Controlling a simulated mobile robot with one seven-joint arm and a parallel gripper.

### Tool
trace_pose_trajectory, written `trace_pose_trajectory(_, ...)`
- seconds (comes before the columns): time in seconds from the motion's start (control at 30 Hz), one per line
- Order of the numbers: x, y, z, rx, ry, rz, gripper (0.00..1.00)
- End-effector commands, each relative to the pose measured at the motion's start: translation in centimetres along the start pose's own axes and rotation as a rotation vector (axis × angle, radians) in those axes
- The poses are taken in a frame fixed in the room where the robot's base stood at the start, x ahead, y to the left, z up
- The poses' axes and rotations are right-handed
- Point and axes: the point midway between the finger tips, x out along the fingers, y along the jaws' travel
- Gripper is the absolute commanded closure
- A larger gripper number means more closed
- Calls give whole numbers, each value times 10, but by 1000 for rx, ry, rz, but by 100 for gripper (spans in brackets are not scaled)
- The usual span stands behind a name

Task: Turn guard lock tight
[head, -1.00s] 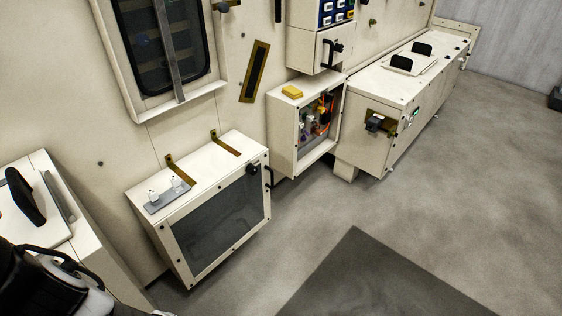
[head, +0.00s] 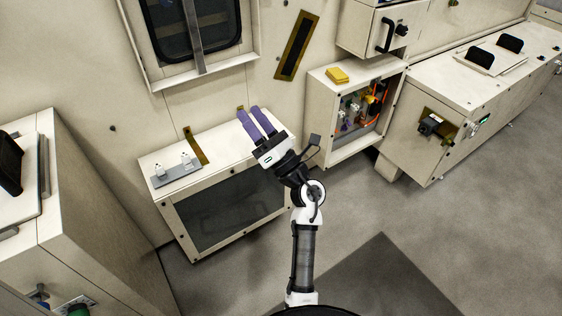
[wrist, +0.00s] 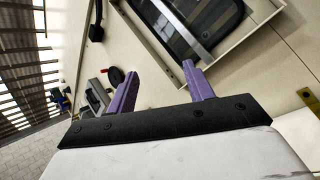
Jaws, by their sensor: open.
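A low cream box with a dark window panel (head: 232,208) in its front stands in the middle of the head view. My gripper (head: 247,111) is above its top right part, its two purple fingers apart and empty, pointing at the back wall. The gripper and wrist cover the panel's upper right corner, so a black knob seen there earlier is hidden. I cannot tell for sure which fitting is the guard lock. In the wrist view the open fingers (wrist: 159,69) frame bare wall, with nothing between them.
A cream cabinet (head: 80,225) stands close at left. The floor at right is clear.

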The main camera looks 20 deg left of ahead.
Motion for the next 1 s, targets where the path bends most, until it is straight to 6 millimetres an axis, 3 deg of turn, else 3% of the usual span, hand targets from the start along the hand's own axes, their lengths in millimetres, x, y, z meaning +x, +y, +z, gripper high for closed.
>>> trace_pose_trajectory(0.03, -43, -44, -15, -114, 70, -119, 48)
trace_pose_trajectory(0.13, -115, -101, -42, -283, 229, -282, 48)
trace_pose_trajectory(0.2, -158, -126, -59, -353, 327, -360, 48)
trace_pose_trajectory(0.3, -202, -147, -76, -407, 430, -428, 48)
trace_pose_trajectory(0.4, -225, -155, -85, -430, 485, -459, 48)
trace_pose_trajectory(0.57, -220, -163, -91, -437, 501, -462, 48)
trace_pose_trajectory(1.0, -150, -208, -122, -436, 499, -460, 48)
